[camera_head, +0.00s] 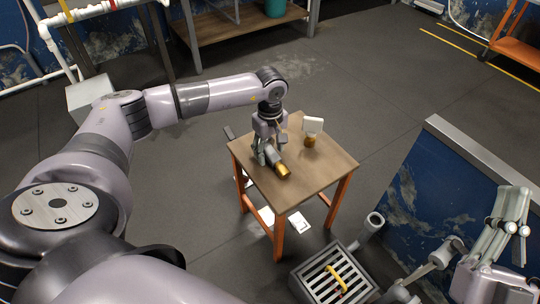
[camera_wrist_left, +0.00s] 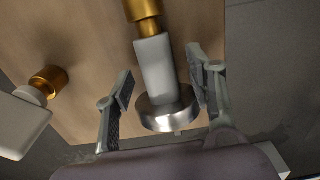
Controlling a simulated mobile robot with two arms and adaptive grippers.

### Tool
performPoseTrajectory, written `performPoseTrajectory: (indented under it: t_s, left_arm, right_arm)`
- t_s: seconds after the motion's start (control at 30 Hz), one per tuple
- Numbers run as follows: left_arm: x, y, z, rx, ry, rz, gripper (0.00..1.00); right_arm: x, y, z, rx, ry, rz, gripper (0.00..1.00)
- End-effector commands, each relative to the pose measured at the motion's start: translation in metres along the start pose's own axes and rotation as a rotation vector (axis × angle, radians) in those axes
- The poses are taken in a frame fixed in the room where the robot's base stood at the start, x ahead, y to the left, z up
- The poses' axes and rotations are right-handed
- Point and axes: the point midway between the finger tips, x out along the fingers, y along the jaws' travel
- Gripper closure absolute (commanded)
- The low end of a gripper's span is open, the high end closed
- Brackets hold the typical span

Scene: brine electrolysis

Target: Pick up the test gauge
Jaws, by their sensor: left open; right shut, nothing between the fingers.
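A grey piece with a round silver disc and a brass end, apparently the test gauge (camera_head: 272,158), lies on its side on the small wooden table (camera_head: 262,181). In the left wrist view its pale body (camera_wrist_left: 155,68) lies between the two fingers of my left gripper (camera_wrist_left: 160,60), which is open, with a visible gap on the left. My left gripper (camera_head: 264,155) reaches down over it in the head view. Whether the fingers touch it is unclear. My right gripper (camera_head: 515,225) is shut and empty at the far right, away from the table.
A second brass piece with a white block (camera_head: 313,125) stands on the table right of my left gripper; it also shows in the left wrist view (camera_wrist_left: 22,122). A grated box (camera_head: 327,275) with a yellow item and a blue panel (camera_head: 440,195) are right of the table. Papers lie beneath it.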

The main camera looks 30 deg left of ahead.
Motion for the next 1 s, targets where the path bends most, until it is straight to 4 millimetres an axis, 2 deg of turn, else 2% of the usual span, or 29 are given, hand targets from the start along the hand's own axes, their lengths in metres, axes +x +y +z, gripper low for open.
performPoseTrajectory:
  t_s: [0.2, 0.43, 1.0]
  left_arm:
    - [0.01, 0.0, 0.0, 0.0, 0.0, 0.0, 0.5]
    - [0.01, 0.0, 0.0, 0.0, 0.0, 0.0, 0.51]
    - [0.009, 0.0, 0.0, 0.0, 0.0, 0.001, 0.89]
  right_arm:
    - [-0.001, -0.002, -0.015, 0.004, 0.084, -0.003, 1.0]
    - [-0.001, -0.002, -0.016, 0.004, 0.086, -0.003, 1.0]
    - [-0.001, -0.002, -0.015, 0.003, 0.085, -0.003, 1.0]
